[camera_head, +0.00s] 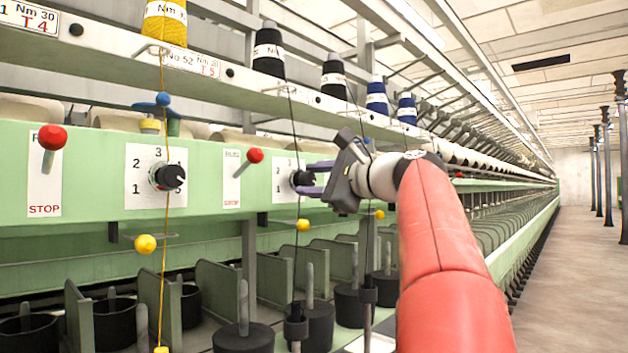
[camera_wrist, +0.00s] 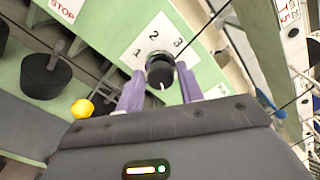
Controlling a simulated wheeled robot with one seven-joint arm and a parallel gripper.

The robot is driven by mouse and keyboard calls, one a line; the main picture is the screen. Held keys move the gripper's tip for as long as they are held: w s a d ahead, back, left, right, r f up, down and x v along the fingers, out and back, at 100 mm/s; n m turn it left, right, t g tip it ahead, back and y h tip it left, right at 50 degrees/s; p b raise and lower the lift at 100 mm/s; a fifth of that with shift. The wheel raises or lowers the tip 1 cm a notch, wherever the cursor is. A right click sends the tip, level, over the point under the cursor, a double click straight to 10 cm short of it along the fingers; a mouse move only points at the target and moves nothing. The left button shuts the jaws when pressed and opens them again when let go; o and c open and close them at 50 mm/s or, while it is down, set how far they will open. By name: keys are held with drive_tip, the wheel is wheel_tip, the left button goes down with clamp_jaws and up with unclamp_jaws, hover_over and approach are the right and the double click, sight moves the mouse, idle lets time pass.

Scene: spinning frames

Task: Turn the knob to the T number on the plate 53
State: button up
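A black knob (camera_head: 301,179) sits on a white dial plate (camera_head: 284,166) on the green rail, partly hidden by my gripper (camera_head: 307,178). In the wrist view the knob (camera_wrist: 160,70) lies between the two purple fingers of my gripper (camera_wrist: 160,77). The fingers are spread, one on each side; I cannot tell whether they touch it. A white mark on the knob faces the bottom of that picture. The dial (camera_wrist: 152,42) shows 1, 2 and 3. Plates reading T 4 (camera_head: 30,18) and 52 T 5 (camera_head: 188,61) are on the upper rail. No plate reading 53 is legible.
Another knob (camera_head: 170,177) on a 1-2-3 dial is to the left. Red-tipped levers (camera_head: 52,138) (camera_head: 254,156) stick out beside the dials. Threads hang in front of the rail, with yellow balls (camera_head: 145,244). The aisle (camera_head: 575,270) at right is clear.

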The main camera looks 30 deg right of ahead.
drive_tip(key=shift+o, duration=1.1)
drive_tip(key=v, duration=0.7)
drive_tip(key=shift+s+d+b, duration=0.15)
drive_tip(key=shift+s+b, duration=0.2)
